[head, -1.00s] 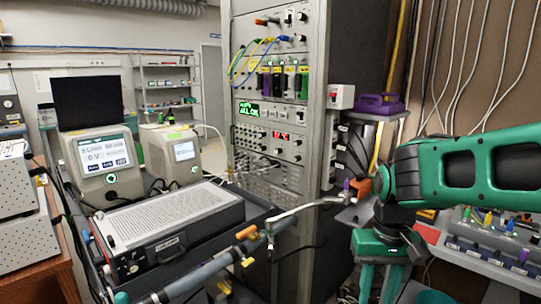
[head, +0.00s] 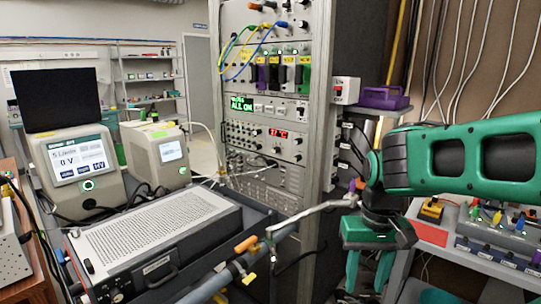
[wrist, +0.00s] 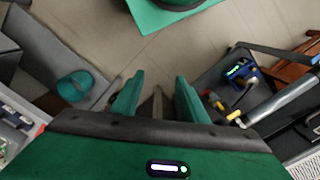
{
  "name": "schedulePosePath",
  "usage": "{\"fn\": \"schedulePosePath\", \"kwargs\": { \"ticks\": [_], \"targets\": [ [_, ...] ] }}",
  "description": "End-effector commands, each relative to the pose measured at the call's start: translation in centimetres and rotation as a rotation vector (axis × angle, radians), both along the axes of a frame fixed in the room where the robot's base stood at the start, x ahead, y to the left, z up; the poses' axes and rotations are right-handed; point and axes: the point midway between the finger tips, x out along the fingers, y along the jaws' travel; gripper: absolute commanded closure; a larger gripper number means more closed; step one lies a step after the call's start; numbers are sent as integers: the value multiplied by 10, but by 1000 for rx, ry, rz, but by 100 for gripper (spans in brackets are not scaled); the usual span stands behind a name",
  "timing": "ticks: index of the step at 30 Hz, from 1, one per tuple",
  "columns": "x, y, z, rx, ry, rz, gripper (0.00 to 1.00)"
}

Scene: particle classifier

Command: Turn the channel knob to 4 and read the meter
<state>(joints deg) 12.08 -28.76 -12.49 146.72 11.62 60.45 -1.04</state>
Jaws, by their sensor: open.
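My gripper (head: 368,270) is green, open and empty. It hangs pointing down in front of the right side of the rack, clear of the instruments. In the wrist view my gripper (wrist: 158,88) has its two fingers apart above bare floor. A tall grey instrument rack (head: 318,110) stands at the centre with small round knobs, a green display (head: 241,103) and a red display (head: 278,133). I cannot tell which knob is the channel knob. A beige instrument (head: 85,160) at the left has a lit screen that seems to read 0 V. I cannot tell which readout is the meter.
A cart with a perforated grey box (head: 165,235) and pipework (head: 235,268) fills the front left. A shelf with a panel of coloured plugs (head: 500,235) is at the right. A purple case (head: 383,97) sits beside the rack. Floor (wrist: 90,20) shows below my gripper.

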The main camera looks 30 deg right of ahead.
Motion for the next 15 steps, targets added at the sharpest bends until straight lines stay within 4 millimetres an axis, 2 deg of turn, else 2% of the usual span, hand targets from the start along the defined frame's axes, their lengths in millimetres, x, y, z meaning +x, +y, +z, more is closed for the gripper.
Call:
{"fn": "schedulePosePath", "kwargs": {
  "ticks": [5,15],
  "targets": [
    [44,-28,7,-72,-3,-33,60],
    [184,-110,20,-373,-38,-121,60]
  ]
}}
